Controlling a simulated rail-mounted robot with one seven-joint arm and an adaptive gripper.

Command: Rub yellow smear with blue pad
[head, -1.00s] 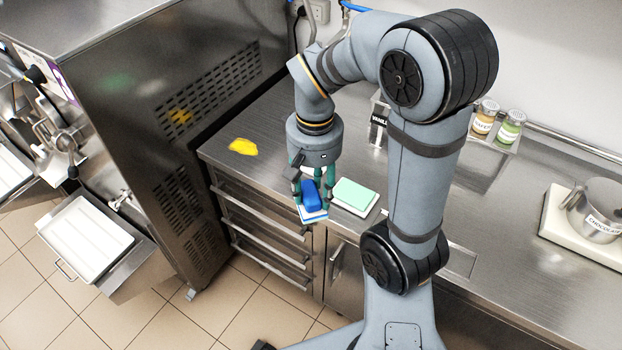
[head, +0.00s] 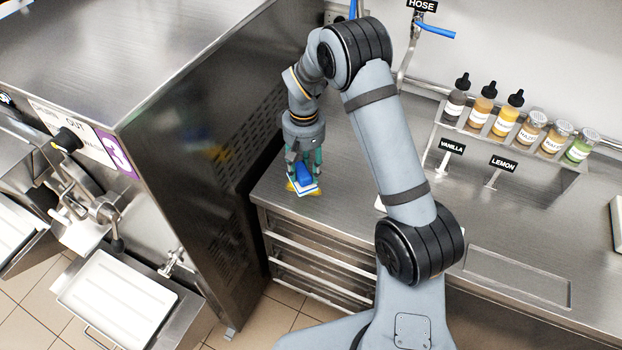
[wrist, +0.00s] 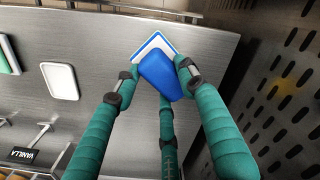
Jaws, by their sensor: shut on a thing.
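My gripper (head: 303,174) is shut on the blue pad (head: 305,182), which has a blue grip block over a white, blue-edged base. In the wrist view, the fingers (wrist: 158,75) close around the blue pad (wrist: 163,72). In the head view, the pad is at the yellow smear (head: 291,188) near the left end of the steel counter. I cannot tell whether the pad touches the counter. The smear cannot be seen in the wrist view.
A tall steel freezer (head: 205,160) stands close left of my gripper. In the wrist view, an empty white tray (wrist: 60,81) and a green pad (wrist: 8,50) lie on the counter. Several topping bottles (head: 480,107) stand at the back right. The counter's front edge is close by.

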